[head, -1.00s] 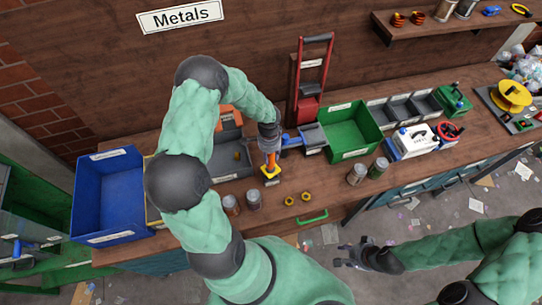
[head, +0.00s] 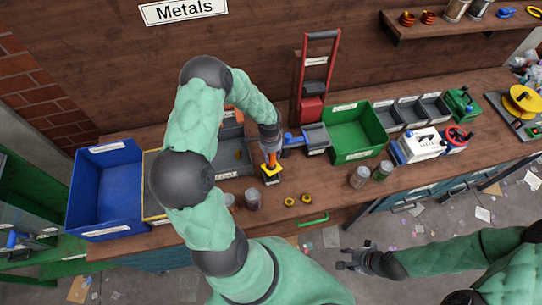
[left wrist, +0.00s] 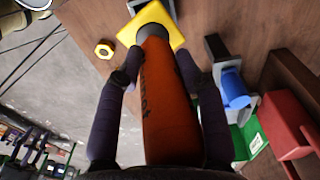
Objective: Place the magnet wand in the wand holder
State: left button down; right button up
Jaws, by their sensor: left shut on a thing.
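The magnet wand (head: 271,160) has an orange handle, a dark collar and a yellow square head. In the left wrist view the wand (left wrist: 168,105) points away between the fingers. My left gripper (head: 268,149) is shut on the handle; its dark fingers (left wrist: 155,75) flank it. The yellow head is at or just above the bench, with a dark square part below; I cannot tell whether they touch. A grey holder-like box (head: 315,137) with a blue piece stands to the right; I cannot tell whether it is the wand holder. My right gripper (head: 352,262) is empty, away from the bench; its opening is unclear.
A blue bin (head: 106,232) is at the left and a green bin (head: 354,157) at the right. A white machine (head: 418,145) is further right.

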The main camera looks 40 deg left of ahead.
aim_at(270, 165)
pick_arm(q)
jog(key=shift+s+d+f+g, duration=0.15)
jog(key=shift+s+d+f, duration=0.15)
jog(key=shift+s+f, duration=0.2)
jog(key=shift+s+d+f+g, duration=0.15)
jog(key=shift+s+d+f, duration=0.1)
jog(key=shift+s+f, duration=0.25)
jog(key=c, duration=1.1)
grip_release()
jog(key=shift+o, duration=1.4)
jog(key=shift+w, duration=0.1)
jog(key=shift+a+f, duration=0.1)
jog(key=shift+a, duration=0.1)
jog(key=shift+d, duration=0.15)
jog(key=shift+r+p, duration=0.65)
jog(key=r, duration=0.4)
jog(key=w+r, duration=0.1)
jog(key=r, duration=0.3)
jog(key=a+r, duration=0.1)
jog(key=r, duration=0.3)
jog(key=shift+w+r, duration=0.2)
jog(key=shift+r, duration=0.05)
jog(key=shift+f, duration=0.1)
